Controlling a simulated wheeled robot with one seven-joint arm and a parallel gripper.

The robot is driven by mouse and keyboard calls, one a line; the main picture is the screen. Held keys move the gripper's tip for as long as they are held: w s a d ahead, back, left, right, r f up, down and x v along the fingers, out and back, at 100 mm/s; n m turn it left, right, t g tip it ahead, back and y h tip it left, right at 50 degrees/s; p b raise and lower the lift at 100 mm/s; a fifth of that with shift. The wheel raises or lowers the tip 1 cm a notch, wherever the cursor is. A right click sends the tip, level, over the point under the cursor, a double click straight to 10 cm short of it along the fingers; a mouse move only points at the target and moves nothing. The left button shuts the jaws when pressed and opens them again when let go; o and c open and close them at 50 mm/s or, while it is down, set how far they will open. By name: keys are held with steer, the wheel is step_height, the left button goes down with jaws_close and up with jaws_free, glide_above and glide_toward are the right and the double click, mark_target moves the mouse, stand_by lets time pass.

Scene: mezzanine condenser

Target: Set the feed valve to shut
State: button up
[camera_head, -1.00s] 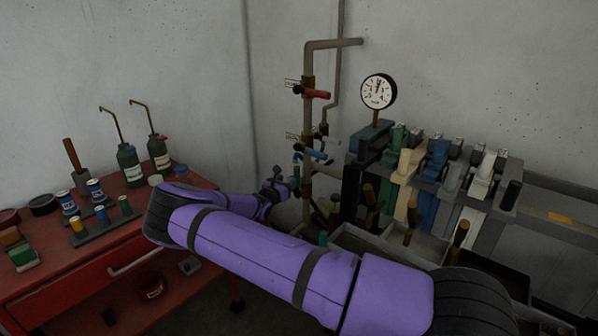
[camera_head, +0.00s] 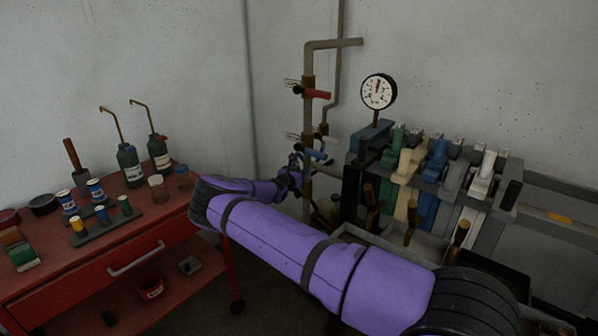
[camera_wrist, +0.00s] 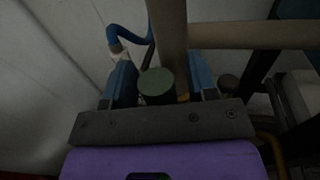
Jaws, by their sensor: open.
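A vertical pipe (camera_head: 308,125) carries a valve with a red handle (camera_head: 317,94) and, lower, one with a blue handle (camera_head: 316,155). Both handles point right, out from the pipe. Small tags stand beside them, but I cannot read which is the feed valve. My gripper (camera_head: 297,167) is at the pipe, just left of and below the blue handle. In the wrist view its two blue fingers (camera_wrist: 160,88) are open, one on each side of a green round end (camera_wrist: 157,83). A bent blue lever (camera_wrist: 122,34) shows beyond the left finger. Contact cannot be told.
A pressure gauge (camera_head: 378,91) stands right of the pipe, above a row of coloured levers (camera_head: 433,165). A red bench (camera_head: 120,262) with bottles and small cans is at the left. A horizontal pipe (camera_wrist: 255,35) crosses near the right finger.

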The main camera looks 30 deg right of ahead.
jaws_close()
